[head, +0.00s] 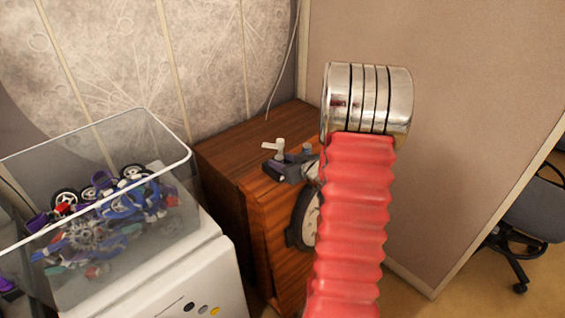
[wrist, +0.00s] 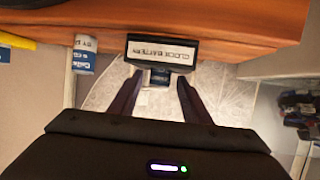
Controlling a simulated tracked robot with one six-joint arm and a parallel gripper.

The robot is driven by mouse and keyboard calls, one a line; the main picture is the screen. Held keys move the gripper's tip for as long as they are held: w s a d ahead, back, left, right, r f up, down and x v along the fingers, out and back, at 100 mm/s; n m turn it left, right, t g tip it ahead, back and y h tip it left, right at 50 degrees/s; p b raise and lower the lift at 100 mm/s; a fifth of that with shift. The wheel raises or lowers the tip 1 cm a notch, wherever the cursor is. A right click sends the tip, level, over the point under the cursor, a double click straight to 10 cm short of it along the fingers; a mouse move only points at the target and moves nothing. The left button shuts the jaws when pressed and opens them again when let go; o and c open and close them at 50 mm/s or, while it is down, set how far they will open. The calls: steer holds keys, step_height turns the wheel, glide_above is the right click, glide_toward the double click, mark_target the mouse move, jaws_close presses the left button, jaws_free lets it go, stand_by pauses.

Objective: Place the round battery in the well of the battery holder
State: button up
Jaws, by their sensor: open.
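In the wrist view, my gripper (wrist: 158,77) is open, with its two dark fingers apart. Just beyond the fingertips is a black block with a white label reading CLOCK BATTERY (wrist: 160,53), upside down in the picture; it looks like the battery holder. It stands at the edge of a wooden top. A small dark piece (wrist: 158,78) shows below the label, between the fingertips; I cannot tell whether it is part of the holder. I cannot make out the round battery for certain in either view. My arm covers part of the head view.
A wooden cabinet (head: 228,195) stands against the wall, with a small dark and white item (head: 276,149) on top. A clear bin of robot parts (head: 110,205) is at left. The wrist view also shows a labelled cylinder (wrist: 84,54) and a yellow object (wrist: 15,40).

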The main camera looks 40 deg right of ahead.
steer(key=v, duration=1.2)
stand_by(0.6)
steer(key=w+a+r+g+h, duration=0.2)
steer(key=a+r+g+h, duration=0.2)
steer(key=a+r, duration=0.7)
steer(key=s+a+g+y, duration=0.1)
steer(key=s+a+y, duration=0.1)
steer(key=s+a, duration=0.3)
steer(key=s+a+r+n+g+y, duration=0.1)
steer(key=s+a, duration=0.4)
steer(key=a, duration=0.6)
steer(key=s+a+g+y, duration=0.1)
steer(key=s+a+y, duration=0.1)
steer(key=s+a, duration=0.3)
steer(key=a, duration=0.4)
steer(key=shift+s+r+g+y, duration=0.25)
steer(key=shift+r+g+y, duration=0.05)
steer(key=shift+g, duration=0.1)
